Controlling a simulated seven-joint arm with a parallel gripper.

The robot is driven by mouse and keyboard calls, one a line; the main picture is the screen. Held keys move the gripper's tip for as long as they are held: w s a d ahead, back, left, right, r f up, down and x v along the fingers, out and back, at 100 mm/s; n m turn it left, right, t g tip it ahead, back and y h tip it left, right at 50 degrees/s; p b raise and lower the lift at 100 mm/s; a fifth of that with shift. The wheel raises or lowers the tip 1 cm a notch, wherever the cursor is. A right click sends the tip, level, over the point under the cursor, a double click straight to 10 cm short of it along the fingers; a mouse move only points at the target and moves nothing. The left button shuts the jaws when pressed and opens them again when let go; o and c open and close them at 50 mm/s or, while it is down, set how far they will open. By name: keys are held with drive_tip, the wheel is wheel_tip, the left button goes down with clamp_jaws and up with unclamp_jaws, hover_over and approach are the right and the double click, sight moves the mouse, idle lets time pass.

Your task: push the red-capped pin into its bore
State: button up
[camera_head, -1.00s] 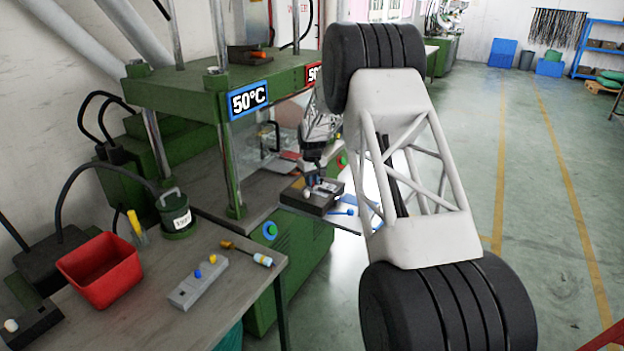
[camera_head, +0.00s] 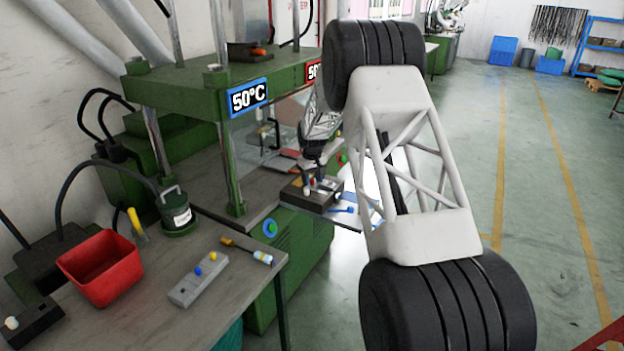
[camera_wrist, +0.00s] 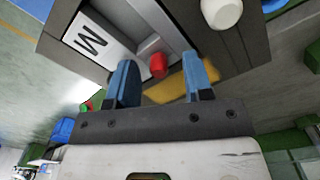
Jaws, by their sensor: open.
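The red-capped pin (camera_wrist: 158,65) shows its red cap between my two blue fingers in the wrist view. It stands at a dark block (camera_wrist: 238,45) with a pale plate marked W (camera_wrist: 92,40). My gripper (camera_wrist: 160,62) is open, with a finger on each side of the cap and visible gaps. How deep the pin sits, and its bore, cannot be made out.
A white knob (camera_wrist: 222,12) and a yellow piece (camera_wrist: 182,88) are close to my fingers. The green press (camera_head: 230,85) with its posts stands left of the block. A red bin (camera_head: 100,268) and a grey block with knobs (camera_head: 198,282) are on the near table.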

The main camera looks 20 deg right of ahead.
drive_tip(key=shift+r, duration=0.1)
drive_tip(key=shift+r, duration=3.8)
drive_tip(key=shift+s+a+r, duration=0.1)
drive_tip(key=shift+s+r, duration=0.2)
drive_tip(key=s+a+r+m, duration=0.1)
drive_tip(key=s+a+r, duration=0.1)
drive_tip(key=s+r, duration=0.6)
drive_tip(key=s+a+r+t, duration=0.15)
drive_tip(key=s+r, duration=0.25)
drive_tip(key=s, duration=0.9)
drive_tip(key=s+a+r+m, duration=0.1)
drive_tip(key=s+a+r, duration=0.2)
drive_tip(key=s+r, duration=0.55)
drive_tip(key=s+a+f, duration=0.1)
drive_tip(key=s+f, duration=0.1)
drive_tip(key=s, duration=1.6)
drive_tip(key=s+a+f+m+t, duration=0.1)
drive_tip(key=s+f, duration=0.2)
drive_tip(key=s, duration=1.5)
drive_tip(key=shift+a, duration=0.4)
